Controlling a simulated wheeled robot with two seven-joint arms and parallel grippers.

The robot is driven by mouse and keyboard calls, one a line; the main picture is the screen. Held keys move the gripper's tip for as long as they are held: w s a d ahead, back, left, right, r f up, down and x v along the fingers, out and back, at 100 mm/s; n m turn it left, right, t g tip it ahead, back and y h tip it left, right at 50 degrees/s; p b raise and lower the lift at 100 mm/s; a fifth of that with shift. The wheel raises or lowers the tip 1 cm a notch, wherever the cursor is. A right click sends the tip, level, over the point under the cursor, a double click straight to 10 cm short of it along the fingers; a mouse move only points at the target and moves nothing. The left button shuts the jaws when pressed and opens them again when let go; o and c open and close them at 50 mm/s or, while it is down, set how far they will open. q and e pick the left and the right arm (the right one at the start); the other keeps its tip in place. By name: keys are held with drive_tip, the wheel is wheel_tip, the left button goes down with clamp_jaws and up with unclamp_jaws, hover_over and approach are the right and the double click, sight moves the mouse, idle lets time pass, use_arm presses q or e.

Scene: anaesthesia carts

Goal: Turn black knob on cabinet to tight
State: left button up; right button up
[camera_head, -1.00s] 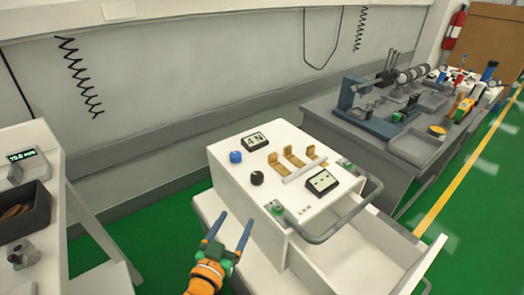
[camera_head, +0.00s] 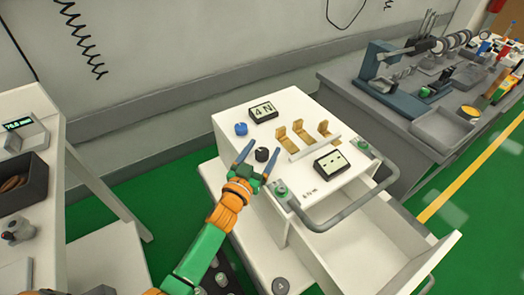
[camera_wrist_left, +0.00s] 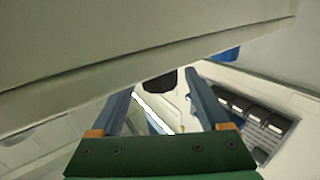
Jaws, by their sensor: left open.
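The black knob (camera_head: 262,154) sits on the white top of the cabinet (camera_head: 225,125), just in front of the blue knob (camera_head: 241,129). My left gripper (camera_head: 260,157) is open, and its two blue-grey fingers appear on either side of the black knob in the head view. I cannot tell whether they touch it. In the left wrist view the black knob (camera_wrist_left: 160,82) shows beyond and between the fingertips. Part of the blue knob (camera_wrist_left: 226,54) shows at the upper right there. My right gripper is not in view.
Gold brackets (camera_head: 303,135), a "4 N" display (camera_head: 263,112) and a second display (camera_head: 331,162) are on the cabinet top. A grey handle (camera_head: 345,213) and an open drawer (camera_head: 385,240) are at its right. A grey workbench (camera_head: 345,85) stands behind right.

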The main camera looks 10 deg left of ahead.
use_arm(q)
clamp_jaws()
drive_tip(key=shift+r+m+h+p, duration=0.25)
drive_tip(key=shift+m+h+p, duration=0.35)
drive_tip(key=shift+h+p, duration=0.25)
drive_tip(key=shift+a+m+g+h, duration=0.1)
drive_tip(key=shift+m+g+h, duration=0.45)
drive_tip(key=shift+h, duration=0.3)
drive_tip(key=shift+f+m+g+h+b, duration=0.3)
drive_tip(key=shift+m+g+h, duration=0.25)
drive_tip(key=shift+m+h, duration=0.55)
drive_tip(key=shift+g+h, duration=0.3)
drive_tip(key=shift+h, duration=0.4)
drive_tip(key=shift+r, duration=0.1)
